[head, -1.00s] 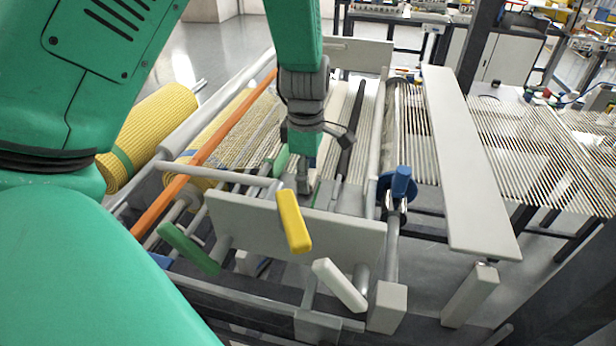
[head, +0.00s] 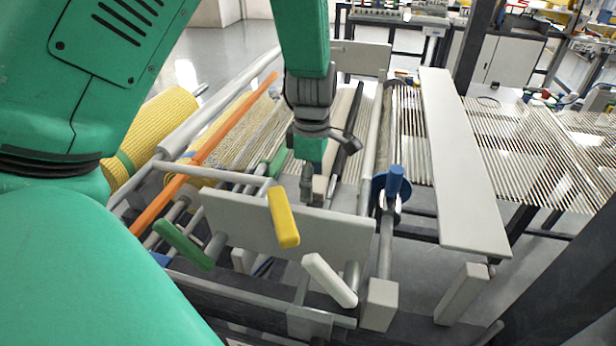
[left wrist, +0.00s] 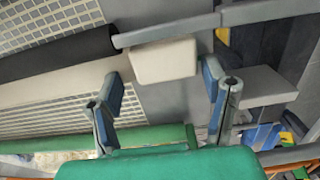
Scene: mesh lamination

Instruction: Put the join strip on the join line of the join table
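My left gripper (head: 312,188) hangs over the near end of the join table (head: 290,222), pointing down. In the left wrist view its two blue-padded fingers (left wrist: 163,92) are spread wide with nothing between the pads. A cream block (left wrist: 163,60) lies just beyond the fingertips; it also shows beside the fingers in the head view (head: 320,188). The dark strip also shows in the head view (head: 350,135). I cannot tell which of these is the join strip. My right gripper is not in view.
A yellow handle (head: 283,217), a green handle (head: 184,245) and a white handle (head: 330,280) stick out at the table's near side. An orange bar (head: 205,150) runs along the left. A long pale board (head: 455,150) stands right, beside stretched threads (head: 540,150).

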